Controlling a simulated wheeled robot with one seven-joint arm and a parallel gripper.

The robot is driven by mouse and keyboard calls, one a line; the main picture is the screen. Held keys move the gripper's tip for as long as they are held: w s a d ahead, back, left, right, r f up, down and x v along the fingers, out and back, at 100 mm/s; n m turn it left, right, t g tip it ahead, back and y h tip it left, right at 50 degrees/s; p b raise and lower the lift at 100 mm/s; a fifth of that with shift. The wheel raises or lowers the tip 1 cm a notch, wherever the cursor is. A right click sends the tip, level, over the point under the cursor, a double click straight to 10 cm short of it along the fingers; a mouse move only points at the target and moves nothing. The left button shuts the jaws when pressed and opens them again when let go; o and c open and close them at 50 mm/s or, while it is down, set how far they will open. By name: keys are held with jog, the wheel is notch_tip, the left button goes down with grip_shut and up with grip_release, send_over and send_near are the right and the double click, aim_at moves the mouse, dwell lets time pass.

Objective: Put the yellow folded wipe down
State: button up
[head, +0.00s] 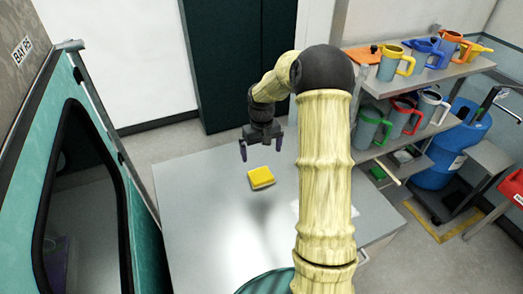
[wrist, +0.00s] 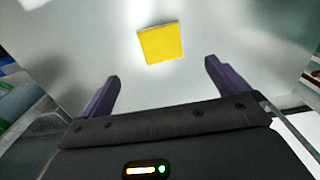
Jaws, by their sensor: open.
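The yellow folded wipe (head: 261,178) lies flat on the grey metal table (head: 205,235) in the head view. It is a small, thick, square pad. In the wrist view the wipe (wrist: 160,44) lies beyond the fingertips, roughly in line with the gap between them. My gripper (head: 262,150) is above the table, just behind the wipe in the head view, and apart from it. Its two dark purple fingers (wrist: 162,68) are spread wide with nothing between them.
A shelf rack (head: 440,75) with several coloured mugs stands at the right. A blue drum (head: 450,150) stands beside it. A teal-framed cabinet (head: 125,190) borders the table on the left. The table around the wipe is mostly clear; a whitish patch shows beside my arm.

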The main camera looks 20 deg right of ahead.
jog(key=s+a+r+t, duration=0.1)
jog(key=s+a+r, duration=0.1)
jog(key=s, duration=0.5)
jog(key=s+a+r, duration=0.2)
jog(key=s+a, duration=0.3)
jog(key=s, duration=0.2)
jog(key=s+a+r+t, duration=0.1)
jog(key=s+a+r, duration=0.1)
jog(key=s+a, duration=0.2)
jog(key=s, duration=0.3)
jog(key=shift+s+a+r+t, duration=0.25)
jog(key=shift+s+r+t, duration=0.05)
jog(key=shift+s+r, duration=0.1)
jog(key=b+x, duration=0.2)
jog(key=b, duration=0.1)
jog(key=shift+s+f, duration=0.25)
jog(key=shift+f, duration=0.25)
